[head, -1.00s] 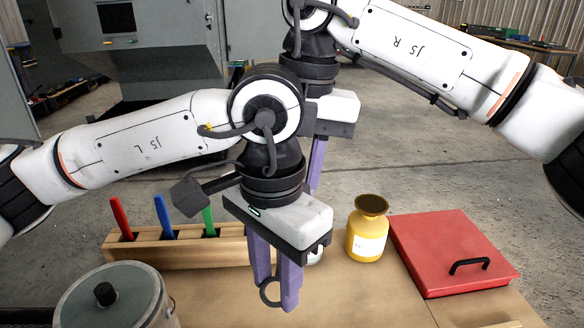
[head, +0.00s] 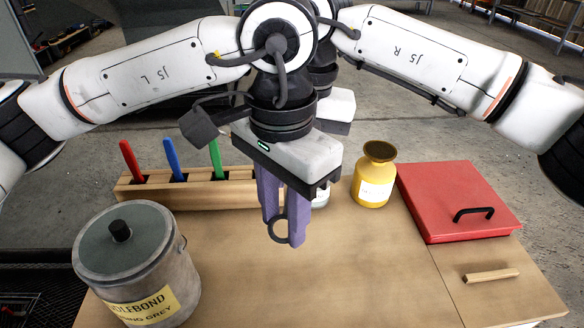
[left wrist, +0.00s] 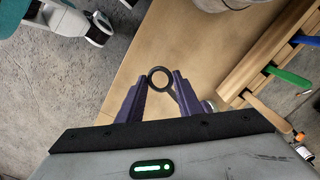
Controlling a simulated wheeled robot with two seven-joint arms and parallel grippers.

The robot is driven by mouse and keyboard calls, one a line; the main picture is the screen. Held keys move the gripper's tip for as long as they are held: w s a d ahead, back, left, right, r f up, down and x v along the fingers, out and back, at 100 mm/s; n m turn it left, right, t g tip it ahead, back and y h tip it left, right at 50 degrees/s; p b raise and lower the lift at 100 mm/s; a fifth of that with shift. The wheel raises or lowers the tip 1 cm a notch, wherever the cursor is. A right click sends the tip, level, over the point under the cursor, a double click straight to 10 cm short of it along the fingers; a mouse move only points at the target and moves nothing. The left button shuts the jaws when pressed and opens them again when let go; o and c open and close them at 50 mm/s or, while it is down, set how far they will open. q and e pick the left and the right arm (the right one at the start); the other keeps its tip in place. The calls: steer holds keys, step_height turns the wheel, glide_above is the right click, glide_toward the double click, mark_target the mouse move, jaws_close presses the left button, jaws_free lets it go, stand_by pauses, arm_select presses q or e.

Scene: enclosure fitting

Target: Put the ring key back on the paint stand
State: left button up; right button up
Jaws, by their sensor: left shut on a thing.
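My left gripper (head: 284,236) is shut on the ring key, a dark ring with a short shank (left wrist: 169,91). The ring (head: 270,232) shows at the purple fingertips, above the tabletop. A wooden rack (head: 215,196) stands behind and left of the gripper, with red, blue and green handles upright in it. I cannot tell whether this rack is the paint stand. It also shows at the right of the left wrist view (left wrist: 238,80). My right gripper (head: 338,108) is behind the left one; its fingers are hidden.
A grey lidded pot (head: 130,262) stands at the table's front left. A yellow bottle (head: 372,186) and a red box with a black handle (head: 445,190) stand to the right. A small wooden bar (head: 491,275) lies in front of the box. The table's middle (head: 340,275) is clear.

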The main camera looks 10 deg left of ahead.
jaws_close()
arm_select(q)
steer(key=o, duration=1)
steer(key=shift+o, duration=0.2)
